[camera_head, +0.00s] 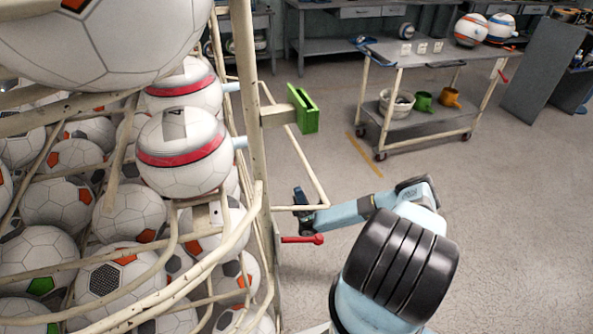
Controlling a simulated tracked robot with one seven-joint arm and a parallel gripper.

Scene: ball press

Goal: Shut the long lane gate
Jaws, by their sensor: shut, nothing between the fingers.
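The rack (250,120) of cream tubes on the left holds many balls. A thin bent cream rod frame (306,166) sticks out from its right side into the open floor space. It looks like the long lane gate, standing out from the rack, but I cannot be sure. My gripper (300,203) is shut and empty, at the lower end of this rod, just right of the rack post. I cannot tell whether it touches the rod. A red-tipped lever (304,239) sits just below my gripper.
A green holder (305,109) juts right from the rack post above my gripper. Balls with red bands (183,150) rest in the upper lane. A cart (425,120) with balls and mugs stands at the back right. The floor (510,220) between is clear.

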